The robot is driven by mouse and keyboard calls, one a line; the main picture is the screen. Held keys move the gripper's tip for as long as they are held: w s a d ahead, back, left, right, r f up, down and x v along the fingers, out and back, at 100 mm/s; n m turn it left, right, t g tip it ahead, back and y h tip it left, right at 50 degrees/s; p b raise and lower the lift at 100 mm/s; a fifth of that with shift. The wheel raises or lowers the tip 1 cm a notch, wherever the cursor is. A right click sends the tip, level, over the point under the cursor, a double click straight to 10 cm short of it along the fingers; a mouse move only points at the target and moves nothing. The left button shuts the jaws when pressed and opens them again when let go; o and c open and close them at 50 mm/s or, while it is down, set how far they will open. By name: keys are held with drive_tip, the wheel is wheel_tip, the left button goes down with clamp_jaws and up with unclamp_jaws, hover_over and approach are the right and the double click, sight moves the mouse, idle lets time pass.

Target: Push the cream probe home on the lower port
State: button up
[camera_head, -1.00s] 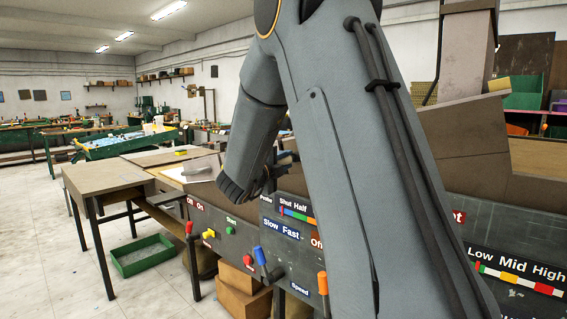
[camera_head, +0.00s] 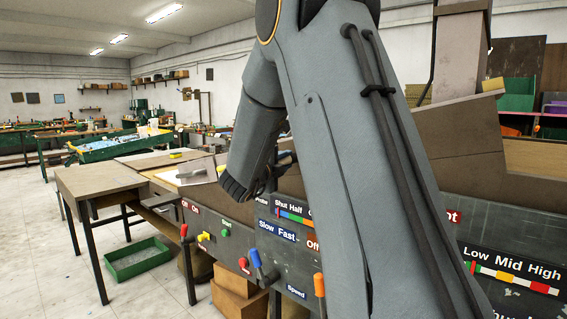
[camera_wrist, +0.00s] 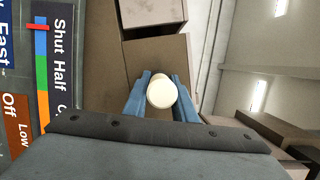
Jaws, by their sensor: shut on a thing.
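The cream probe (camera_wrist: 161,92) shows in the wrist view as a pale round end between two blue fingers. My gripper (camera_wrist: 160,84) is shut on it. In the head view my forearm and wrist stand over the dark control panel (camera_head: 222,262), and the fingers and probe are mostly hidden there. A label reading "Probe" is partly covered beside my wrist. I cannot make out the lower port in either view.
The panel carries a blue-topped lever (camera_head: 256,258), an orange-topped lever (camera_head: 319,284) and several coloured buttons. A brown block (camera_wrist: 153,15) stands near the probe in the wrist view. A wooden table (camera_head: 105,178) and a green tray (camera_head: 137,259) lie to the left.

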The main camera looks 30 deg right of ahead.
drive_tip(key=o, duration=1.2)
drive_tip(key=shift+d, duration=0.1)
drive_tip(key=shift+c, duration=0.2)
drive_tip(key=b+v, duration=0.2)
drive_tip(key=v, duration=0.5)
drive_tip(key=shift+s+a, duration=0.2)
drive_tip(key=shift+a, duration=0.2)
